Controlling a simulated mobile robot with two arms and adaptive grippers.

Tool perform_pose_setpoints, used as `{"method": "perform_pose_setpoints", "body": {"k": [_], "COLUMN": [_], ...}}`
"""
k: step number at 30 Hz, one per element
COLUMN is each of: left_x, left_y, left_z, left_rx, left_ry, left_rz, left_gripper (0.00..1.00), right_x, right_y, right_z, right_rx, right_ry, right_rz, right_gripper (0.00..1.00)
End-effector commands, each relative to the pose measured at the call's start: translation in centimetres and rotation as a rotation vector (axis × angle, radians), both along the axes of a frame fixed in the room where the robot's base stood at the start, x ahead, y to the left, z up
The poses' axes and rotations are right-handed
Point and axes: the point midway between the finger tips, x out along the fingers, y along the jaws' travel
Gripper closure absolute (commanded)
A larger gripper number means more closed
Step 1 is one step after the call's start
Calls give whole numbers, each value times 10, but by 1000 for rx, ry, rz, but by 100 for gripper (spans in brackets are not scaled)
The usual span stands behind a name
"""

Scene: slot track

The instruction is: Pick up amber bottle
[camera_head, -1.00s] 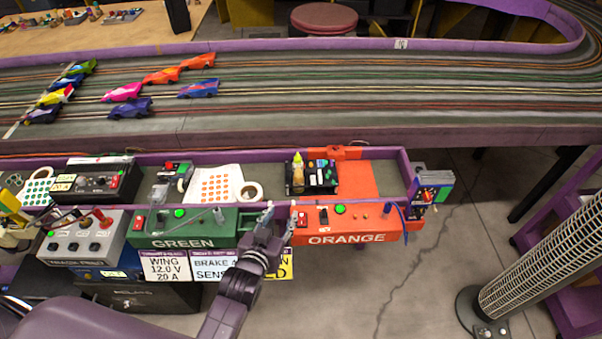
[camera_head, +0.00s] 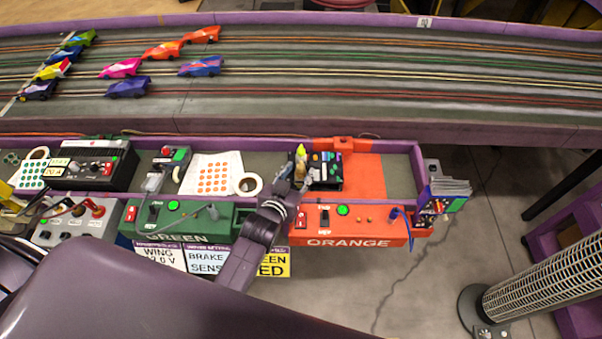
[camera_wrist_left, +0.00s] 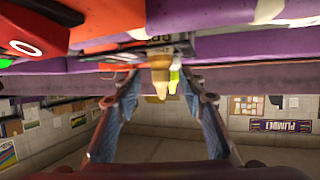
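The amber bottle (camera_wrist_left: 159,78) shows in the left wrist view, inverted there, with its tan tip between my fingers. A yellow-green bottle (camera_wrist_left: 174,80) is right beside it. In the head view, a yellow-green bottle top (camera_head: 301,154) rises from the black caddy (camera_head: 327,170); my gripper partly covers the bottles, and I cannot clearly pick out the amber one. My left gripper (camera_head: 294,184) is open at the caddy's near left side; its spread fingers also show in the left wrist view (camera_wrist_left: 160,88). I see no grip on the bottle. My right gripper is not in view.
The purple-edged shelf holds a tape roll (camera_head: 249,186), a dotted sheet (camera_head: 213,174) and a black control box (camera_head: 92,165). The green panel (camera_head: 178,220) and orange panel (camera_head: 350,226) lie in front. An orange mat (camera_head: 366,175) right of the caddy is mostly clear.

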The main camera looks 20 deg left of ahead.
Motion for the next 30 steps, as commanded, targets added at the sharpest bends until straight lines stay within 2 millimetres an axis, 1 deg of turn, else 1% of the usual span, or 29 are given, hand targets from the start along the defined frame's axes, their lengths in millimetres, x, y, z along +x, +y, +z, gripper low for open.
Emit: {"method": "perform_pose_setpoints", "body": {"k": [1, 2, 3, 6, 10, 16, 26, 30], "left_x": [9, 13, 17, 25, 29, 29, 29, 29], "left_y": [1, 2, 1, 1, 1, 0, 0, 0], "left_z": [0, -1, -5, -9, -10, -11, -10, -10], "left_rx": [1, 0, -1, -1, -1, -1, -1, -1], "left_ry": [-1, -2, -1, 0, 0, 0, 0, -1], "left_rz": [0, 1, 0, 0, 0, 0, 0, -1], "left_gripper": [62, 62, 62, 62, 62, 63, 100, 100], "right_x": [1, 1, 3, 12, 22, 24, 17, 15], "right_y": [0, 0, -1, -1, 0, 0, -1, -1], "right_z": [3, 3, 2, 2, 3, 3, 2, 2], "right_rx": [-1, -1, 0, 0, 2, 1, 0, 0], "right_ry": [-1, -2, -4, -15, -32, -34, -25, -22], "right_rz": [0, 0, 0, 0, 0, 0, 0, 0], "right_gripper": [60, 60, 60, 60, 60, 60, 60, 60]}}
